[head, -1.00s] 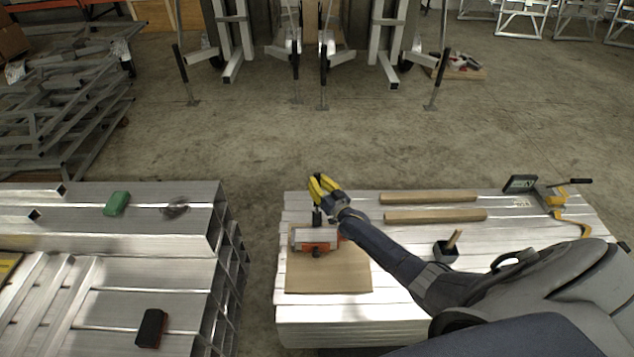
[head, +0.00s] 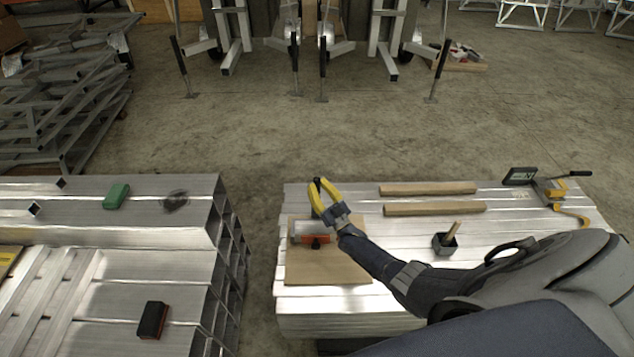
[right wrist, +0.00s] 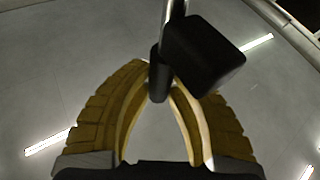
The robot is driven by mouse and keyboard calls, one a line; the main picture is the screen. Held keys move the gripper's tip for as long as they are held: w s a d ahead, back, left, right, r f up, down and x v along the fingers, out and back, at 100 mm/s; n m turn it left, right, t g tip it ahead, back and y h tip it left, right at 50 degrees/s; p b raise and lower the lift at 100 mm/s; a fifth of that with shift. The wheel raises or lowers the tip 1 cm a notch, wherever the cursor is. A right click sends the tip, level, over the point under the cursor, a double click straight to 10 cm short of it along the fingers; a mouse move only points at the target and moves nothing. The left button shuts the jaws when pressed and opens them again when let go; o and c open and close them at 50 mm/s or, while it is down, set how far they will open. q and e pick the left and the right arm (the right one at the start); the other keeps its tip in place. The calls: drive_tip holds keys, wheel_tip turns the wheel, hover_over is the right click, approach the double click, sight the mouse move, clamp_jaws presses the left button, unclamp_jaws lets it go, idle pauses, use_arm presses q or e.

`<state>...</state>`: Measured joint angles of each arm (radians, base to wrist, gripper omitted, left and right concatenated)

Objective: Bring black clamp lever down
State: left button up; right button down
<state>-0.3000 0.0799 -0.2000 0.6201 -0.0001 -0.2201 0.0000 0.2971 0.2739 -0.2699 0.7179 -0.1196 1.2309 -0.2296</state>
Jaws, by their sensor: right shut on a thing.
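The clamp (head: 316,239) has an orange-red body and sits beside a short silver piece on a brown board (head: 325,270), on the right stack of aluminium beams. Its black lever (head: 317,182) shows as a dark tip at my right gripper. My right gripper (head: 321,185) has yellow fingers and is shut on the black clamp lever above the clamp. In the right wrist view the fingertips (right wrist: 160,78) close around a black cylindrical part (right wrist: 158,80), with a black block (right wrist: 205,57) and a metal rod beside it. My left gripper is out of view.
The left stack (head: 120,235) holds a green block (head: 117,196) and a black-red block (head: 152,320). A floor gap separates the stacks.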

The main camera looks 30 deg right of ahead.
drive_tip(key=shift+s+a+n+t+y, duration=0.3)
drive_tip(key=shift+s+a+n, duration=0.05)
drive_tip(key=shift+a+n, duration=0.1)
idle(0.4)
drive_tip(key=c, duration=1.2)
unclamp_jaws()
drive_tip(key=shift+s, duration=0.1)
drive_tip(key=shift+s+d+f, duration=0.1)
drive_tip(key=v, duration=1.1)
drive_tip(key=shift+s+f, duration=0.2)
drive_tip(key=shift+s, duration=0.1)
drive_tip(key=shift+c, duration=0.3)
